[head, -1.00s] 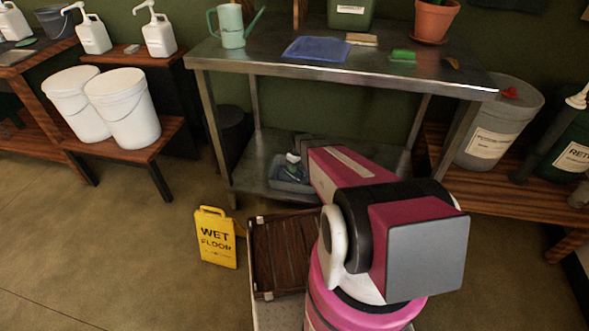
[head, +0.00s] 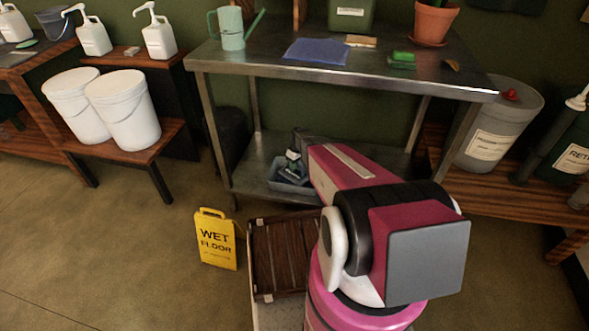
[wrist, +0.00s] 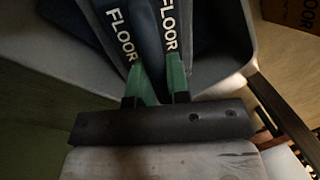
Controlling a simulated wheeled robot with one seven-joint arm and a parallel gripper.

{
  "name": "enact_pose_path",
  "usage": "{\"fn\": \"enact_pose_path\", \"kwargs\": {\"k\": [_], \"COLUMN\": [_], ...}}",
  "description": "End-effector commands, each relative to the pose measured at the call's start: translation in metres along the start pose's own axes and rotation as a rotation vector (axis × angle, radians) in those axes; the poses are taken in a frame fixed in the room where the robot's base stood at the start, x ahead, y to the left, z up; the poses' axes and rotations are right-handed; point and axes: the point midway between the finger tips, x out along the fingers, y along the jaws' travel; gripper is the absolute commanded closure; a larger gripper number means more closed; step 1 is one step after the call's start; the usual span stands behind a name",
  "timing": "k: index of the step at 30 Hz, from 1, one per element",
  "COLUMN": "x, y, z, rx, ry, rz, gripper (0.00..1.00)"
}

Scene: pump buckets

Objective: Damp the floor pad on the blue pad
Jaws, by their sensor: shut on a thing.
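The floor pad (wrist: 165,40) is dark blue-grey, with white FLOOR lettering showing twice in the wrist view. My gripper (wrist: 162,78) has green fingers on either side of it and is shut on it. In the head view my gripper (head: 296,150) is low, at the grey bin (head: 290,186) on the table's lower shelf. The pad is small and dark there, partly hidden by my arm. The bin's pale walls (wrist: 235,75) surround the pad in the wrist view. A blue pad (head: 317,50) lies flat on the metal table top, away from my gripper.
The metal table (head: 270,58) also carries a teal watering can (head: 231,30), a green sponge (head: 402,60) and a potted plant (head: 433,22). A yellow wet-floor sign (head: 216,240) stands on the floor left of me. White buckets (head: 125,108) stand on a low bench at left.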

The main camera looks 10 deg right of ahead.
Motion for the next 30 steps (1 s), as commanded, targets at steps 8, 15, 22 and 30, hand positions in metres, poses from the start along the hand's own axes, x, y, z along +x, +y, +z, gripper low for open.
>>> {"fn": "enact_pose_path", "kwargs": {"k": [8, 15, 22, 30], "x": [-0.019, -0.035, -0.036, -0.036], "y": [-0.004, -0.007, -0.007, -0.007], "z": [0.001, 0.000, 0.000, 0.000], "rx": [0.000, 0.000, 0.000, 0.000], "ry": [0.001, 0.000, 0.000, 0.000], "rz": [0.001, 0.000, 0.000, 0.000], "gripper": [1.00, 1.00, 1.00, 1.00]}}
